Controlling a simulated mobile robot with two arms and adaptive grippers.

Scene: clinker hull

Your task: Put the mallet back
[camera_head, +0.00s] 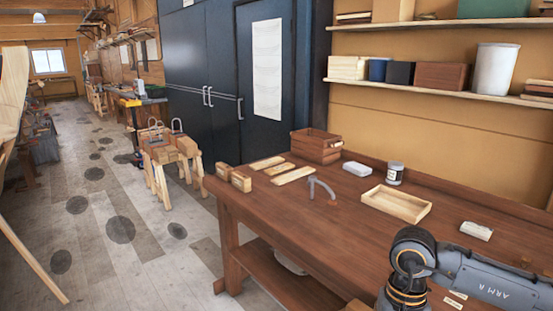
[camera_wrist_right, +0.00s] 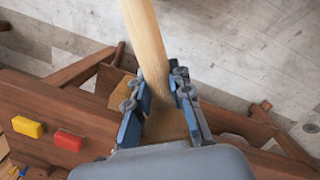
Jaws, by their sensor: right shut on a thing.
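The mallet (camera_wrist_right: 146,40) shows in the right wrist view as a pale wooden shaft running up from between my fingers to the top edge. A wider tan wooden part lies between the fingers; I cannot tell whether it is the mallet's head. My right gripper (camera_wrist_right: 162,98) is shut on the mallet, over the edge of the workbench (camera_wrist_right: 45,106). In the head view my right arm comes in at the lower right, and its gripper is cut off by the bottom edge. My left gripper is in neither view.
The workbench top (camera_head: 300,215) holds a brown crate (camera_head: 316,148), a grey hooked tool (camera_head: 321,191), a jar (camera_head: 395,173) and a shallow tray (camera_head: 396,204). The wrist view shows a yellow block (camera_wrist_right: 28,127) and a red block (camera_wrist_right: 67,141). Open floor (camera_head: 120,225) lies left.

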